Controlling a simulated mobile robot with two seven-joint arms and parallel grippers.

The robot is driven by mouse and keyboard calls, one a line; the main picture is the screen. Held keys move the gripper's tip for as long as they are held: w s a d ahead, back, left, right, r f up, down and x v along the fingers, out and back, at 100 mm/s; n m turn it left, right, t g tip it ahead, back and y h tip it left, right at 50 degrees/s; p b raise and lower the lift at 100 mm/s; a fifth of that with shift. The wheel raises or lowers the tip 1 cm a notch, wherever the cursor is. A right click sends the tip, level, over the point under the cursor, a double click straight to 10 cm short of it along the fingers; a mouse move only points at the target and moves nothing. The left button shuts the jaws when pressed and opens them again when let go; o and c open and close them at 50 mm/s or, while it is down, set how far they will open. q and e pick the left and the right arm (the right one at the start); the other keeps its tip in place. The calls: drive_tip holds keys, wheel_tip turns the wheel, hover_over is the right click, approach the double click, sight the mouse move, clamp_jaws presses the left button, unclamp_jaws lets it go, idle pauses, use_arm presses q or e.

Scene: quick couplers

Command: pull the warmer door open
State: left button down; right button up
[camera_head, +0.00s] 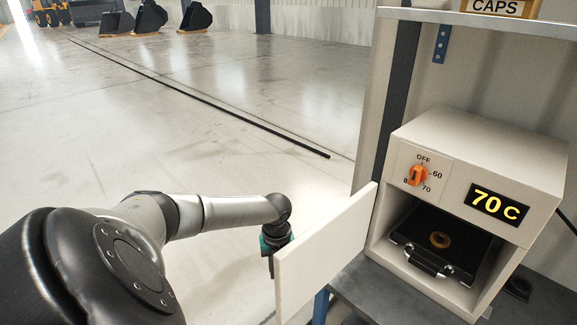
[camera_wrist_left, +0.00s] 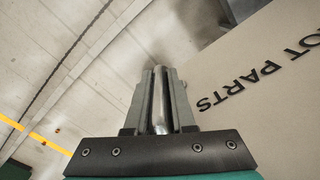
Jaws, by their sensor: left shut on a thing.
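The warmer (camera_head: 470,143) is a cream box on the right in the head view. Its door (camera_head: 325,252) is swung open to the left, showing its plain inner face, and the cavity is exposed. In the left wrist view the door's outer face (camera_wrist_left: 262,85) bears dark "HOT PARTS" lettering, partly cut off. My left gripper (camera_wrist_left: 160,78) is shut on a round metal handle (camera_wrist_left: 160,112) upright between its fingers. In the head view the gripper (camera_head: 274,246) is at the door's far left edge, its fingers hidden behind the panel. My right gripper is not in view.
Inside the warmer a black tray (camera_head: 412,256) with a handle holds an orange-brown ring (camera_head: 440,240). An orange knob (camera_head: 417,175) and a 70 C display (camera_head: 497,205) are on the front. A dark bench (camera_head: 385,292) lies below. Open floor (camera_head: 200,130) extends left.

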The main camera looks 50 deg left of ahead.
use_arm(q)
drive_tip(key=shift+a, duration=0.25)
drive_tip(key=c, duration=0.8)
unclamp_jaws()
drive_tip(key=shift+o, duration=0.2)
wheel_tip(320, 180, up, 15)
drive_tip(key=shift+r, duration=0.1)
